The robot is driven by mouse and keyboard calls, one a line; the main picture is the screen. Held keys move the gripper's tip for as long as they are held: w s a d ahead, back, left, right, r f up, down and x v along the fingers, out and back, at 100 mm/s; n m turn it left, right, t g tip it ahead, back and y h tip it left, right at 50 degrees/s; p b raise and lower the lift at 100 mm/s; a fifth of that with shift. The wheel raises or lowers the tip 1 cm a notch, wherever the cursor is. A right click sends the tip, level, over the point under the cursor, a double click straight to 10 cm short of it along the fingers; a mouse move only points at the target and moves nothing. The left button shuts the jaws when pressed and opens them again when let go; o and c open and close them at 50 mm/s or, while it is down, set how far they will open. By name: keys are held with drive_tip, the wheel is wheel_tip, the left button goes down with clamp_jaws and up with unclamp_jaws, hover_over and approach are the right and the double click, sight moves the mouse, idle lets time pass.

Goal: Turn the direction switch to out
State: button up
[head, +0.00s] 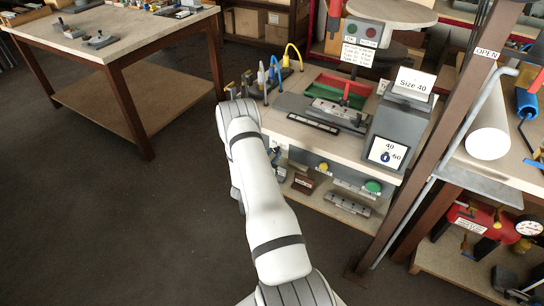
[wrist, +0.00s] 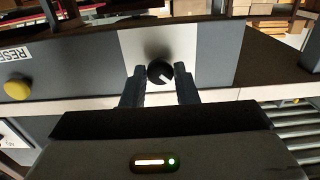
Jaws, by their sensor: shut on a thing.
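The direction switch (wrist: 158,72) is a round black knob on a light plate of a dark grey panel, in the middle of the wrist view. A pale pointer mark on it points toward the lower right of that view. My gripper (wrist: 160,82) has its two dark fingers on either side of the knob, shut on it. No out or in marking is readable around the knob. In the head view my white arm hides the switch and my gripper.
A yellow button (wrist: 17,90) with a RESET label sits left of the switch. In the head view the workbench (head: 300,128) carries a grey Size 40 box (head: 398,125) and coloured cables. Below are a green button (head: 373,186) and a shelf with parts. Open floor lies left.

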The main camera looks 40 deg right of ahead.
drive_tip(key=shift+a, duration=0.3)
drive_tip(key=shift+c, duration=0.5)
drive_tip(key=shift+s+d, duration=0.15)
drive_tip(key=shift+d, duration=0.05)
drive_tip(key=shift+m+b, duration=0.3)
drive_tip(key=shift+b, duration=0.15)
drive_tip(key=m+b, duration=0.2)
drive_tip(key=b, duration=0.2)
drive_tip(key=shift+d+f, duration=0.2)
drive_tip(key=m+b, duration=0.6)
drive_tip(key=b, duration=0.4)
drive_tip(key=shift+f+m+b, duration=0.1)
drive_tip(key=shift+m+b, duration=0.25)
drive_tip(key=shift+m, duration=0.05)
drive_tip(key=m+b, duration=0.5)
drive_tip(key=b, duration=0.5)
drive_tip(key=m+b, duration=0.1)
drive_tip(key=b, duration=0.1)
drive_tip(key=m+b, duration=0.2)
drive_tip(key=b, duration=0.1)
drive_tip(key=shift+r, duration=0.25)
drive_tip(key=shift+r+m+b, duration=0.1)
drive_tip(key=shift+m+b, duration=0.3)
drive_tip(key=shift+b, duration=0.3)
drive_tip(key=shift+r, duration=0.1)
